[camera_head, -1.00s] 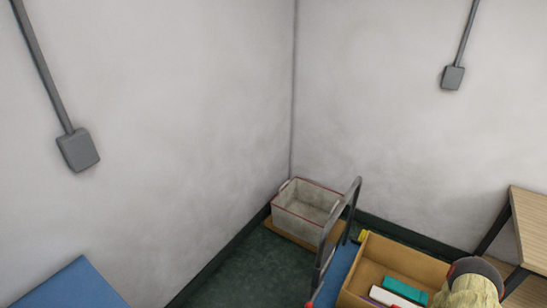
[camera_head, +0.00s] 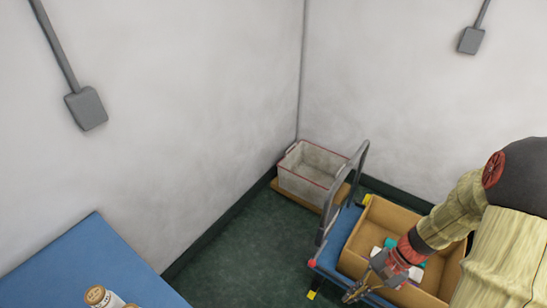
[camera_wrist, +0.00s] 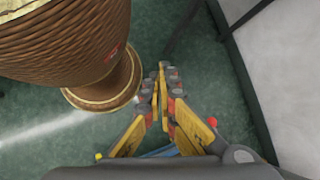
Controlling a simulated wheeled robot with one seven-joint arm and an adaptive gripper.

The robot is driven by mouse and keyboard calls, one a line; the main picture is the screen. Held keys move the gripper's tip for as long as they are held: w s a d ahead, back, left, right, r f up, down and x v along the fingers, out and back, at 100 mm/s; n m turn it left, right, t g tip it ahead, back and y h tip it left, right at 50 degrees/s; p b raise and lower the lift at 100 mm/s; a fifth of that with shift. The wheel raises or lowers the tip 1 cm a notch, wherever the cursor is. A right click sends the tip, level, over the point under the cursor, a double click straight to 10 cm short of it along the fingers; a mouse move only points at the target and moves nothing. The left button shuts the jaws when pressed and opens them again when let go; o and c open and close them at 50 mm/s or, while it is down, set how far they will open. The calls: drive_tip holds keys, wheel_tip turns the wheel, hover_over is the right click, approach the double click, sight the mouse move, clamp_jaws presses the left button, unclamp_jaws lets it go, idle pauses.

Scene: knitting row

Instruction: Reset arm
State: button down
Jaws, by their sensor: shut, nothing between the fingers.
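My gripper (camera_head: 350,293) hangs at the end of my arm at the lower right of the head view. It is in front of and above the near edge of a cardboard box (camera_head: 398,216) on a blue cart (camera_head: 338,234). In the wrist view my gripper (camera_wrist: 162,72) has its yellow and grey fingers together, with nothing between them. Part of the box is hidden behind my arm.
A light crate with red trim (camera_head: 314,172) stands in the room corner behind the cart. The cart's grey handle (camera_head: 344,190) rises beside it. A blue surface (camera_head: 92,264) with a jar (camera_head: 100,296) is at lower left. Green floor (camera_head: 240,255) lies clear between them.

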drive_tip(key=s+a+r+n+t+h, duration=0.1)
drive_tip(key=a+r+n+t+h, duration=0.1)
drive_tip(key=r, duration=1.3)
drive_tip(key=s+a+r+n+t+h, duration=0.2)
drive_tip(key=r+n+t+h, duration=0.3)
drive_tip(key=r, duration=0.9)
drive_tip(key=n+t, duration=0.1)
drive_tip(key=n, duration=0.1)
drive_tip(key=shift+r+n, duration=0.3)
drive_tip(key=shift+r, duration=0.05)
